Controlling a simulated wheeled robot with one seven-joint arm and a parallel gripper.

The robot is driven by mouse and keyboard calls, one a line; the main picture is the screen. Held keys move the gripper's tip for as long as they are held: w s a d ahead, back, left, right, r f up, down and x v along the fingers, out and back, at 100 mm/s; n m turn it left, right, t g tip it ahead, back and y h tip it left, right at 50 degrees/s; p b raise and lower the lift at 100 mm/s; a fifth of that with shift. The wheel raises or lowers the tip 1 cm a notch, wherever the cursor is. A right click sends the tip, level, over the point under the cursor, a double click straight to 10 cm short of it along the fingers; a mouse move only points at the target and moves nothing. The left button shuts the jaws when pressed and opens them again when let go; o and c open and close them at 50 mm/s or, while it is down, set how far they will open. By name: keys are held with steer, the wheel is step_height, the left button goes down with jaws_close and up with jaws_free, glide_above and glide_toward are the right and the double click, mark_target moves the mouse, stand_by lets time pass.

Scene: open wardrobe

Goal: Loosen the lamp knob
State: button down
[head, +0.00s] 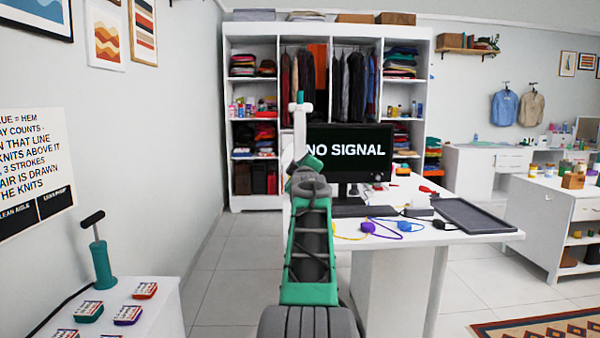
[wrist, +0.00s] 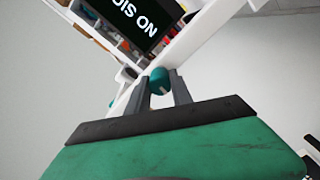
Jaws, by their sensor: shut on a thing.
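The lamp knob is a small round teal knob (wrist: 159,76) with a pale mark, seen in the wrist view. My gripper (wrist: 161,88) has its two grey fingers on either side of the knob and is shut on it. The knob sits at a white bar (wrist: 133,100), which may be part of the lamp. In the head view, a white upright post with a teal piece near its top (head: 300,106) stands beyond my arm. My arm hides the fingers and knob there, and I cannot make out the lamp's shade.
A monitor (head: 346,150) reading NO SIGNAL stands on the white desk (head: 400,238), right of my arm. Yarn balls (head: 368,227) and a dark tray (head: 474,215) lie there. An open wardrobe (head: 230,120) is behind. A low white table (head: 150,318) stands at left. Floor between is clear.

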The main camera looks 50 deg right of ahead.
steer(key=c, duration=1.1)
jaws_free()
steer(key=shift+o, duration=0.2)
steer(key=shift+c, duration=0.3)
steer(key=m, duration=0.4)
steer(key=shift+m, duration=0.3)
steer(key=m, duration=0.8)
steer(key=shift+p, duration=0.35)
steer(key=m, duration=0.4)
steer(key=shift+m, duration=0.3)
